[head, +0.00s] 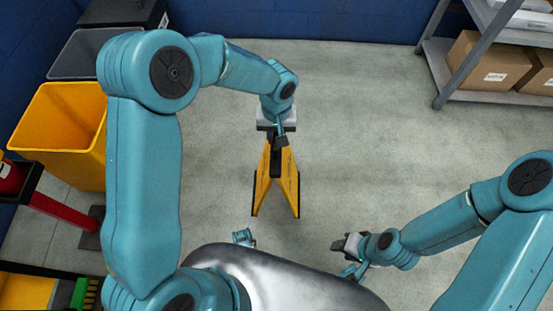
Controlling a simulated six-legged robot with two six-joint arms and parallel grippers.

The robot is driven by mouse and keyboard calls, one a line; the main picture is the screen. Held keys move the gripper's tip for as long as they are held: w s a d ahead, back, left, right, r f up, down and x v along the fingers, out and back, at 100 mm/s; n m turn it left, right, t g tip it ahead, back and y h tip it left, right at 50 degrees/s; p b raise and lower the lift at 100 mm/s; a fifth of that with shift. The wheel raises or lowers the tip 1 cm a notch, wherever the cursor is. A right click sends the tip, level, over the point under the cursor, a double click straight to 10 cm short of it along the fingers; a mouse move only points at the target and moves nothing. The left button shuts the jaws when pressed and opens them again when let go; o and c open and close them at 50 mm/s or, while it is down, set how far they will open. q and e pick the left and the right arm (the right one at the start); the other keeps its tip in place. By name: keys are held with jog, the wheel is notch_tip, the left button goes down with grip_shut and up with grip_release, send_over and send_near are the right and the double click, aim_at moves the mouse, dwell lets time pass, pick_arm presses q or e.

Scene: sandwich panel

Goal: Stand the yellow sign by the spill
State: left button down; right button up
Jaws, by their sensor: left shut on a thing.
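The yellow sign (270,192) is a folding A-frame with dark edges, in the middle of the head view. Its two panels are spread apart at the bottom and meet at the top. My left gripper (278,143) is shut on the top of the sign, from above. I cannot tell whether the sign's feet touch the floor. My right gripper (344,245) is low and right of the sign, apart from it, with nothing visible in it; its finger gap is unclear. I cannot make out a spill on the floor.
A yellow bin (62,125) and a grey bin (78,58) stand at the left, near a red post (60,208). A metal shelf (440,68) with cardboard boxes (490,62) is at the upper right. The grey floor (360,120) between is clear.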

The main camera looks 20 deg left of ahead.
pick_arm(q)
notch_tip(320, 180, down, 6)
jog(key=shift+r+b, duration=0.15)
jog(key=shift+b, duration=0.5)
notch_tip(320, 180, down, 4)
jog(key=shift+r+b, duration=0.15)
jog(key=shift+b, duration=0.45)
jog(key=c, duration=1)
grip_release()
jog(key=shift+s, duration=0.1)
